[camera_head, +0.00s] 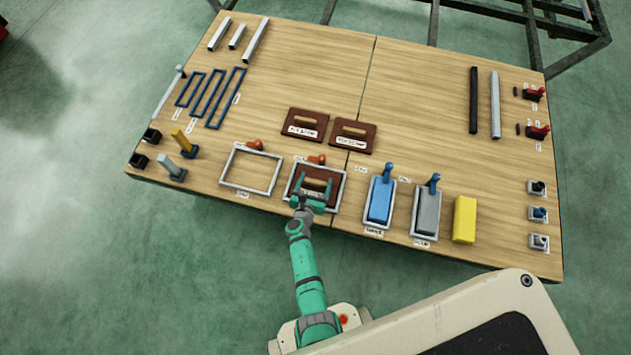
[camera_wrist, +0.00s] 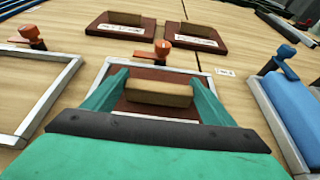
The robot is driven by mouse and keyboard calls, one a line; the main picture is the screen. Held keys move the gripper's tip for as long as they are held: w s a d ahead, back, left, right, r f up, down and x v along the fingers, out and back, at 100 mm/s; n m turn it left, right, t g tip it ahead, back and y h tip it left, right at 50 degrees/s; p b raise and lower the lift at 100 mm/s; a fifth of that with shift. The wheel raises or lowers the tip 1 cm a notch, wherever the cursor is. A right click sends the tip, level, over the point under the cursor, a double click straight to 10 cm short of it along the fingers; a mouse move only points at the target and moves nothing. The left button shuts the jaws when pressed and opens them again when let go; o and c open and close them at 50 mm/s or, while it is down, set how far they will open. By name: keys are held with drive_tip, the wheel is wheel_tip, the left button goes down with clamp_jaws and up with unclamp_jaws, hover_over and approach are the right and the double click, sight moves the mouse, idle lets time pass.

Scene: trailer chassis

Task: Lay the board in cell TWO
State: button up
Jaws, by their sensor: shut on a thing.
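My gripper (camera_head: 313,190) is over the second frame from the left on the wooden table. It is shut on the tan handle (camera_wrist: 158,92) of a dark red-brown board (camera_head: 313,175), with green fingers at the handle's two ends. The board lies within the outline of this light grey frame (camera_head: 343,188), roughly square to it; I cannot tell whether it rests on the table. An orange-knobbed clamp (camera_head: 317,159) stands at the frame's far edge. An empty frame (camera_head: 224,167) with a like clamp (camera_head: 255,145) is to the left. The cell labels are too small to read.
Two similar boards (camera_head: 305,125) (camera_head: 354,136) with labels lie behind. To the right are a blue block (camera_head: 380,201) and a grey block (camera_head: 426,214) in frames, and a yellow block (camera_head: 464,220). Blue outlines and bars lie at left; the table's middle right is clear.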

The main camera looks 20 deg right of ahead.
drive_tip(key=o, duration=1.3)
drive_tip(key=shift+f, duration=0.1)
drive_tip(key=v, duration=1.2)
drive_tip(key=shift+s, duration=0.1)
drive_tip(key=s+a+r+m+y, duration=0.35)
drive_tip(key=s+m, duration=0.25)
drive_tip(key=s, duration=0.3)
drive_tip(key=s+a+r+m+y, duration=0.2)
drive_tip(key=s+a+r+m, duration=0.1)
drive_tip(key=s+a+m, duration=0.4)
drive_tip(key=s+r+m+t, duration=0.1)
drive_tip(key=s+r+m, duration=0.2)
drive_tip(key=r, duration=0.6)
drive_tip(key=s+r+m+t+y, duration=0.1)
drive_tip(key=s+r+m, duration=0.2)
drive_tip(key=r+m, duration=0.4)
drive_tip(key=s+r+m+t+y, duration=0.1)
drive_tip(key=s+r+m, duration=0.3)
drive_tip(key=r, duration=0.8)
drive_tip(key=shift+a+r+m+t, duration=0.1)
drive_tip(key=shift+r+m+t, duration=0.2)
drive_tip(key=shift+m+t, duration=0.55)
